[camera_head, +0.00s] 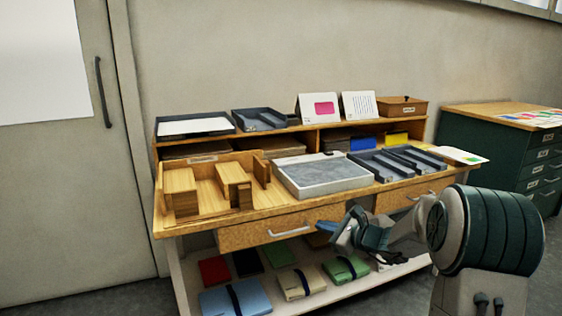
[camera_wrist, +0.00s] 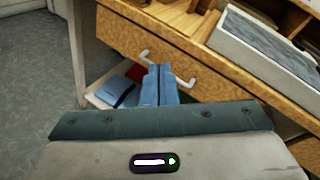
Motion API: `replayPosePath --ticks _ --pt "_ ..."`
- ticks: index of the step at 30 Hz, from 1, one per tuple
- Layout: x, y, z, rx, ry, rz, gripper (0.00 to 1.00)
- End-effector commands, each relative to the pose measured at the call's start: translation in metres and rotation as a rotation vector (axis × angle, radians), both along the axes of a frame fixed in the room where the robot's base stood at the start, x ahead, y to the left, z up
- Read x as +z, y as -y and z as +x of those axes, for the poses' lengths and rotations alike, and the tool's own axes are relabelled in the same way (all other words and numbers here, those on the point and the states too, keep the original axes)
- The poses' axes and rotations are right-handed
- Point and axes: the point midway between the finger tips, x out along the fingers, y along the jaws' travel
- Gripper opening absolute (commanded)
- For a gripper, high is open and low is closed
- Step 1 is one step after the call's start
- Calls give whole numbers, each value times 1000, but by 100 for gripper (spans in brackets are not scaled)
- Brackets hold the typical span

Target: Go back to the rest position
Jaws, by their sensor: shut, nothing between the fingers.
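My gripper (camera_head: 338,231) is in front of the wooden workbench (camera_head: 262,236), near its drawers and below the level of its top. In the wrist view my gripper (camera_wrist: 160,72) shows two blue fingers pressed together, pointing toward the drawer front and its handle. The fingers are shut with nothing between them. In the head view my arm reaches in from the lower right, and the fingertips are small and partly hard to make out against the bench.
A wooden block tray (camera_head: 208,212), a grey-topped white box (camera_head: 322,182) and dark trays (camera_head: 385,165) stand on the bench. Drawer handles (camera_head: 291,230) stick out. Coloured folders (camera_head: 236,298) lie on the lower shelf. A green cabinet (camera_head: 492,140) stands at the right.

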Motion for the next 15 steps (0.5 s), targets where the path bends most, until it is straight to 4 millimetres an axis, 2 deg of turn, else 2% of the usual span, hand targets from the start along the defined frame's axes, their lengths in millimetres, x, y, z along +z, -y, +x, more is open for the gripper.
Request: replayPosePath --ticks 1,6,10,15 --pt "34 -19 -22 82 17 -93 0" --pt "78 -60 -96 352 70 -404 0" --pt "106 -74 -155 550 118 -638 0" --pt "139 -71 -227 799 185 -940 0"
